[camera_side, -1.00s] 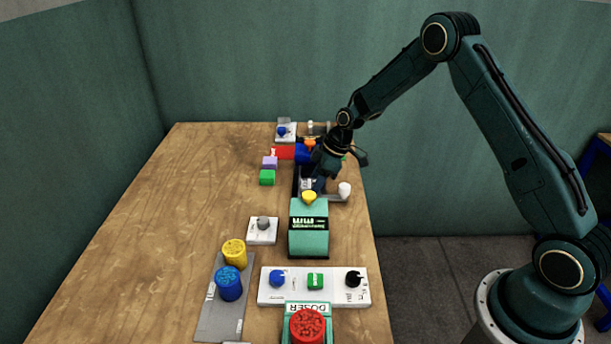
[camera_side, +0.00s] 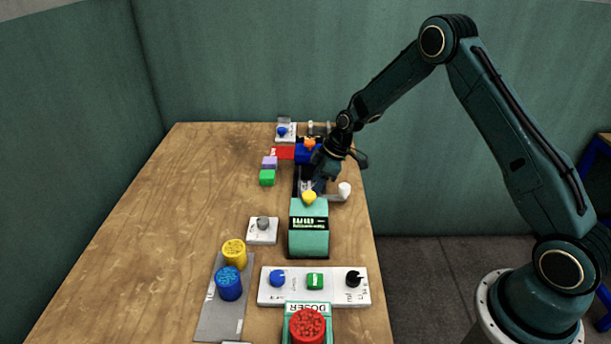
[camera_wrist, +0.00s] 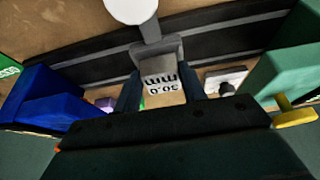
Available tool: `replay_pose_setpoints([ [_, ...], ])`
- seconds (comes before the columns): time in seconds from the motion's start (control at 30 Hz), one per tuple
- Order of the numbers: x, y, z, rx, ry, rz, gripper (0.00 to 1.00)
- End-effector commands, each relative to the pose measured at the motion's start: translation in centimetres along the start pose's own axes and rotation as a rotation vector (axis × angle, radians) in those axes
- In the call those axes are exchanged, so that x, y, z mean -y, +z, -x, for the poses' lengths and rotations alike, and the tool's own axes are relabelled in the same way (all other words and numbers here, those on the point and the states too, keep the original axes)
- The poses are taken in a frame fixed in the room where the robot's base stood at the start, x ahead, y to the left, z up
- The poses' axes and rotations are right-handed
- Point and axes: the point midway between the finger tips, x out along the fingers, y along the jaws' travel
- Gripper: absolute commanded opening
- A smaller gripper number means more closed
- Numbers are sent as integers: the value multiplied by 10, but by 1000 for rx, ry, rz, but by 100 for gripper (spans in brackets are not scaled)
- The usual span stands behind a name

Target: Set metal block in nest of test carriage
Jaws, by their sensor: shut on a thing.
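My gripper (camera_wrist: 160,88) is shut on the metal block (camera_wrist: 163,78), a pale grey piece marked "50.0 mm", with one dark finger on each side. In the wrist view, the grey test carriage (camera_wrist: 157,48) with its rod and white round knob is just beyond the block. I cannot tell whether the block touches the nest. In the side view, my gripper (camera_side: 319,186) is low over the dark rail, beside the white knob (camera_side: 344,190). The fingers hide most of the block and nest there.
The teal press housing (camera_side: 309,240) with a yellow knob (camera_side: 309,196) stands nearer the camera. A blue body (camera_side: 306,153) stands at the rail's far end. Green (camera_side: 267,177), lilac (camera_side: 270,162) and red (camera_side: 285,153) blocks lie to the left. The table's left is clear.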

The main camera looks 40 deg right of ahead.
Motion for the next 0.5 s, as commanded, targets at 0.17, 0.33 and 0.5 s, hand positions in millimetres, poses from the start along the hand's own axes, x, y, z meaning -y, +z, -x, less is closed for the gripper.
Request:
replay_pose_setpoints([
  [0.17,0,0,-2,-1,1,0,14],
  [0.33,0,1,-3,-1,1,0,14],
  [0.5,0,2,-5,-1,1,1,14],
])
